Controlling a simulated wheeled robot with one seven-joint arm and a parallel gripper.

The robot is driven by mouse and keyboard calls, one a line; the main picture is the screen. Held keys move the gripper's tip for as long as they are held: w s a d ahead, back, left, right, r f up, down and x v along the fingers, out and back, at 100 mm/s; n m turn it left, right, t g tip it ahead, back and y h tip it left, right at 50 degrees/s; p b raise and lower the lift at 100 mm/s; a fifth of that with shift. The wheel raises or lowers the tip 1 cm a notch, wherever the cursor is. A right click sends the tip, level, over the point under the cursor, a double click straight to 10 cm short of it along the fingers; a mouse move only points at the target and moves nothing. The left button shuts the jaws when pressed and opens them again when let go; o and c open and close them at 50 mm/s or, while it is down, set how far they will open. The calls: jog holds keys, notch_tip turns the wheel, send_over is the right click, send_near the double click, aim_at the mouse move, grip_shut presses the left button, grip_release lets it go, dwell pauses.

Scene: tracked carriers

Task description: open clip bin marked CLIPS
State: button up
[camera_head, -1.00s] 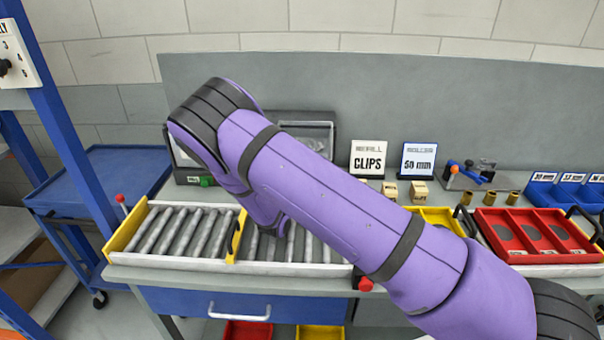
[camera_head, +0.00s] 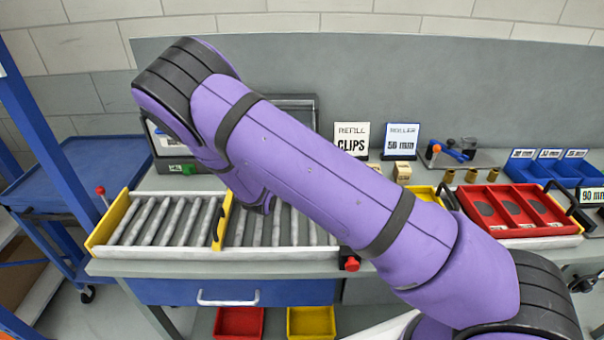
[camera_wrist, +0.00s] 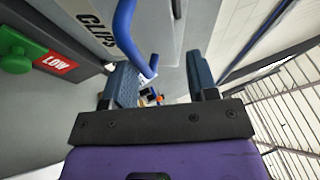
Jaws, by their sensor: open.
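In the wrist view a grey bin face carries a white label reading CLIPS (camera_wrist: 97,27), with a bent blue handle (camera_wrist: 122,32) beside it. My gripper (camera_wrist: 163,78) is open, with dark blue fingers apart. The lower bend of the handle shows between the fingers in the picture, nearer the left finger; I cannot tell whether they touch. In the head view my purple arm hides my gripper and most of the grey unit (camera_head: 165,152) behind it. A card reading REFILL CLIPS (camera_head: 351,141) stands to the right on the bench.
A green knob (camera_wrist: 14,64) and a red LOW label (camera_wrist: 55,64) are left of my gripper. Yellow-ended roller trays (camera_head: 113,222) line the bench front. A red tray (camera_head: 553,222), blue bins (camera_head: 533,170) and brass cylinders (camera_head: 471,175) stand to the right.

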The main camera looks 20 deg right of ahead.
jog(key=s+r, duration=0.1)
jog(key=s, duration=1.4)
jog(key=shift+s+d+r, duration=0.15)
jog(key=shift+d+r, duration=0.05)
jog(key=shift+r, duration=0.05)
jog(key=shift+c, duration=0.3)
